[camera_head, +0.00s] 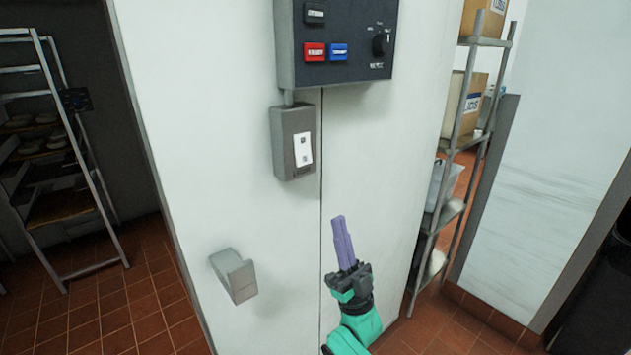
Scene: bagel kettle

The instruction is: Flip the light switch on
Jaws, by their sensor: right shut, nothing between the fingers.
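The light switch (303,149) is a small white plate with a rocker, set in a grey box (283,138) on the white wall panel, below a dark control panel. My right gripper (339,219) has purple fingers and is shut and empty. In the picture it is below and to the right of the switch box, apart from it, with its fingertips pointing up. My left gripper is not in view.
The dark control panel (347,60) carries red and blue buttons and a black knob. A grey handle (236,274) juts out at the lower left. Metal shelving with boxes (467,104) stands to the right, and a rack (52,180) stands far left.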

